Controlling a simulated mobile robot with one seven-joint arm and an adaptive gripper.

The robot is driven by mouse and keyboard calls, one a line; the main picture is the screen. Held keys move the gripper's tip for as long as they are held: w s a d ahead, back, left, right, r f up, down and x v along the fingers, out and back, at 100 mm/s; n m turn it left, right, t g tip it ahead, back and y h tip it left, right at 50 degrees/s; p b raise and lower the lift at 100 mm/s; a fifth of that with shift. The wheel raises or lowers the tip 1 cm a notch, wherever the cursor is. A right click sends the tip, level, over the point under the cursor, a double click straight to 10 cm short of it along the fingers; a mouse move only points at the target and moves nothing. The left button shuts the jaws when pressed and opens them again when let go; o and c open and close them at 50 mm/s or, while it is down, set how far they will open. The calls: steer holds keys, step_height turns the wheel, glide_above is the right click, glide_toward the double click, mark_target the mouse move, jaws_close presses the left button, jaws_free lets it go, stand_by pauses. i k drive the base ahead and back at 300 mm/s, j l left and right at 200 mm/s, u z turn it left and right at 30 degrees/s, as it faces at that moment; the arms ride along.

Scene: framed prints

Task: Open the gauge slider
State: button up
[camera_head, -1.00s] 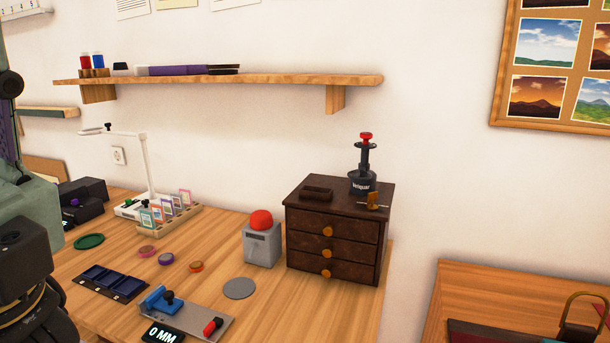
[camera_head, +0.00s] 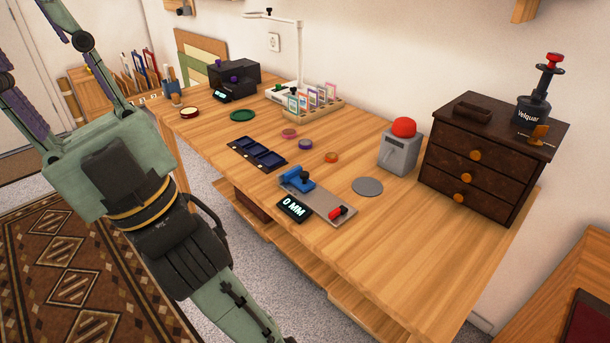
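The gauge lies on the wooden table near its front edge, with a flat grey base plate (camera_head: 324,201). A blue block (camera_head: 297,181) with a black knob (camera_head: 305,176) sits at its left end. The black display (camera_head: 294,207) in front of the blue block reads 0 MM. Parts of my arm fill the left side of the view, to the left of the table and apart from the gauge. My gripper is not in view.
A grey disc (camera_head: 367,187), a grey box with a red button (camera_head: 398,148) and a dark drawer chest (camera_head: 482,160) stand right of the gauge. A dark blue tray (camera_head: 257,154) and small round pieces lie behind it. The table's front right (camera_head: 420,250) is clear.

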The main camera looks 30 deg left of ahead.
mark_target(299, 178)
steer(key=i+j+u, duration=0.1)
steer(key=u, duration=0.25)
steer(key=i+j+u, duration=0.1)
steer(key=j+u, duration=0.25)
steer(key=i+u, duration=0.15)
steer(key=u, duration=0.2)
